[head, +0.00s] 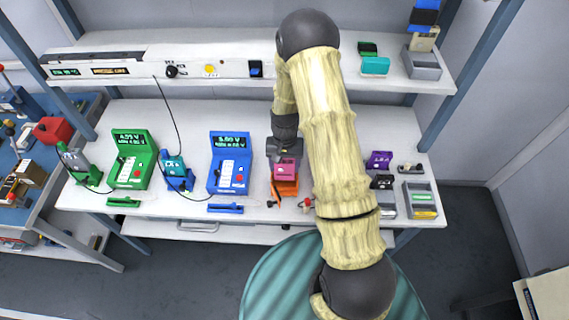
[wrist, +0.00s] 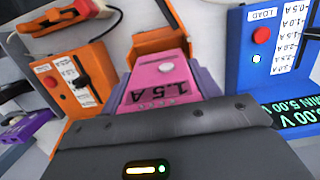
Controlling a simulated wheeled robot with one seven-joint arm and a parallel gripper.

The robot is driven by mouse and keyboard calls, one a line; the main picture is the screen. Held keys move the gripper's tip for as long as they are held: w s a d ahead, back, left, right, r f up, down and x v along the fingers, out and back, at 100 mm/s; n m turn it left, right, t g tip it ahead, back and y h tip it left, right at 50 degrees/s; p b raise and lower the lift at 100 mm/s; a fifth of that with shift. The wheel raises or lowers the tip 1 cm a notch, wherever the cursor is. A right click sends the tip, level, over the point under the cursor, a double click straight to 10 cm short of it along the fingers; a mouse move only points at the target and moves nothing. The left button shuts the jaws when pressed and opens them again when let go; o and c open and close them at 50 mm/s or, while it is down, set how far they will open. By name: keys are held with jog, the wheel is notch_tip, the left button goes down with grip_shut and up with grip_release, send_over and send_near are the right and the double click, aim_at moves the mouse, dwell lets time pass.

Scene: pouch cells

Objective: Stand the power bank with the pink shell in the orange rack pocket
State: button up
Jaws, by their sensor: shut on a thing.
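The power bank with the pink shell (head: 287,168) is in my gripper (head: 284,157), which is shut on it and points down over the table. In the wrist view the pink power bank (wrist: 158,76) shows a "1.5 A" label just past the gripper's dark body. The orange rack (head: 286,188) shows directly below and in front of the power bank in the head view. In the wrist view the orange rack (wrist: 160,41) lies just beyond the pink face. The power bank's lower end is hidden, so I cannot tell how deep it sits in the pocket.
A blue load meter (head: 230,160) stands to the left, with a green one (head: 133,158) farther left. An orange box with a switch (wrist: 75,82) stands beside the rack, hidden by my arm in the head view. Purple (head: 380,159) and black packs and grey bins (head: 421,202) are at right.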

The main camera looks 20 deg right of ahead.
jog(key=shift+s+f+b, duration=0.15)
jog(key=shift+f+b, duration=0.65)
jog(key=shift+f, duration=0.45)
jog(key=o, duration=1.1)
jog(key=shift+r, duration=0.2)
jog(key=r+b, duration=0.1)
jog(key=r, duration=0.4)
jog(key=w+r+b, duration=0.1)
jog(key=r, duration=0.5)
jog(key=w+r+b, duration=0.1)
jog(key=r, duration=0.5)
jog(key=shift+w+d, duration=0.15)
jog(key=shift+d, duration=0.15)
jog(key=s+r+n+t, duration=0.1)
jog(key=s, duration=0.4)
jog(key=s+r+n+t, duration=0.1)
jog(key=s, duration=0.4)
jog(key=s+r+n+t, duration=0.1)
jog(key=s+r+t, duration=0.1)
jog(key=s, duration=0.4)
jog(key=shift+a+n, duration=0.25)
jog(key=shift+n, duration=0.05)
